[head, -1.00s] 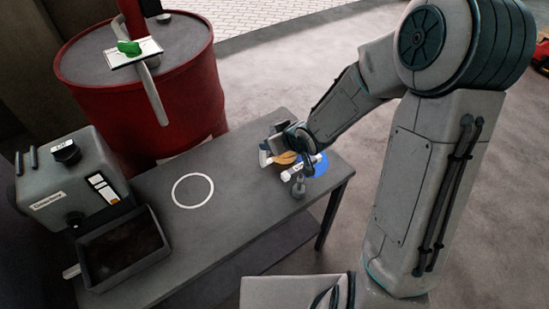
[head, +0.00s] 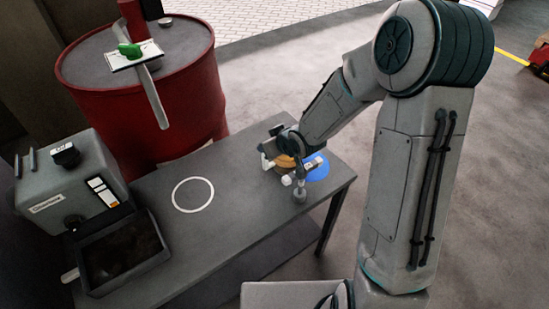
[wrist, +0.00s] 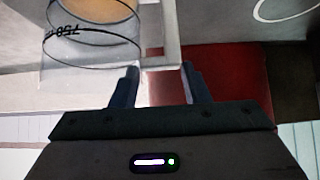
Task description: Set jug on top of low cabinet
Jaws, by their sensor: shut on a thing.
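The jug (wrist: 88,58) is clear, with a dark 750 mark and amber contents, on the left of the wrist view. Its pale upright handle (wrist: 173,40) is between the fingers of my gripper (wrist: 158,78), which is shut on it. In the head view my gripper (head: 284,143) is over the far right part of the grey cabinet top (head: 235,160). The jug's amber part (head: 286,161) shows just below the gripper and is mostly hidden. I cannot tell whether the jug touches the top.
A white ring (head: 192,194) marks bare surface mid-top. A blue disc (head: 319,170) and a small grey object (head: 299,195) are near the gripper. A grey machine (head: 75,180) and dark tray (head: 125,255) stand left. A red drum (head: 150,110) is behind.

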